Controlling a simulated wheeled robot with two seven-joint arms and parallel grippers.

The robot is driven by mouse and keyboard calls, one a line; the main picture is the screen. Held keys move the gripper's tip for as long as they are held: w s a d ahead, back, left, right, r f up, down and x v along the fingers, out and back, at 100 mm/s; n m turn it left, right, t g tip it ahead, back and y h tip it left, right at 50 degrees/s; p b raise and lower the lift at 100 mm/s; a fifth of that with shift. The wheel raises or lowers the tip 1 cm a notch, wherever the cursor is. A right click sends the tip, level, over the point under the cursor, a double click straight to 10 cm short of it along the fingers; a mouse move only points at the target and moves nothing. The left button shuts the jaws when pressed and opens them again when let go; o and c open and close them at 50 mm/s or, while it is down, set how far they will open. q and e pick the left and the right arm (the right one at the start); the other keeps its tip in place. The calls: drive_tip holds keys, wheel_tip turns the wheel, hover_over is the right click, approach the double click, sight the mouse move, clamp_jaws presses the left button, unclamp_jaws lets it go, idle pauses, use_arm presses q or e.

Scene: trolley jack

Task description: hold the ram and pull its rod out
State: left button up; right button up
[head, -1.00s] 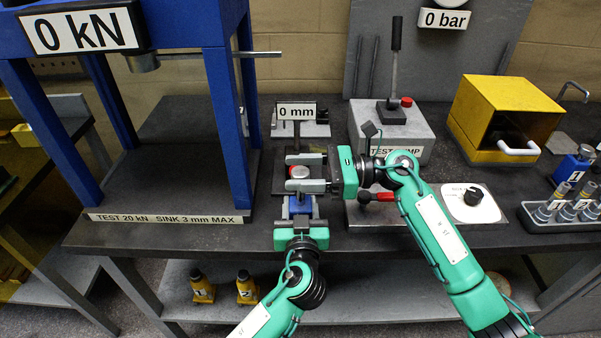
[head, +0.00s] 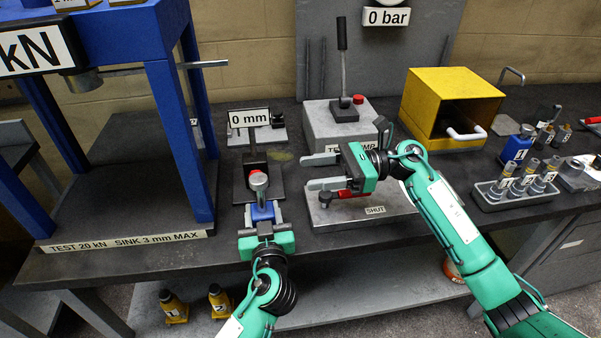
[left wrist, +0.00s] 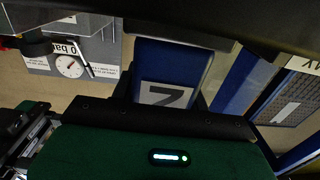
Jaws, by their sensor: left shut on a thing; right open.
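The blue ram (head: 263,212) is held at the front of the bench. Its silver rod end (head: 258,182) sticks out on the far side, away from my left arm. My left gripper (head: 262,218) is shut on the ram body. In the left wrist view the ram (left wrist: 190,62) shows close up as a blue block with a white numbered label. My right gripper (head: 309,172) is open and empty, to the right of the rod end and apart from it. How far the rod stands out is hard to tell.
A dial stand marked 0 mm (head: 249,118) stands just behind the rod. The blue press frame (head: 180,140) is at left. The test pump (head: 338,124), a plate with a red-handled valve (head: 345,193) and a yellow box (head: 412,105) are at right. A rack of fittings (head: 515,197) stands further right.

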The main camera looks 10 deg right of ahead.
idle(0.3)
use_arm(q)
drive_tip(key=o, duration=1.5)
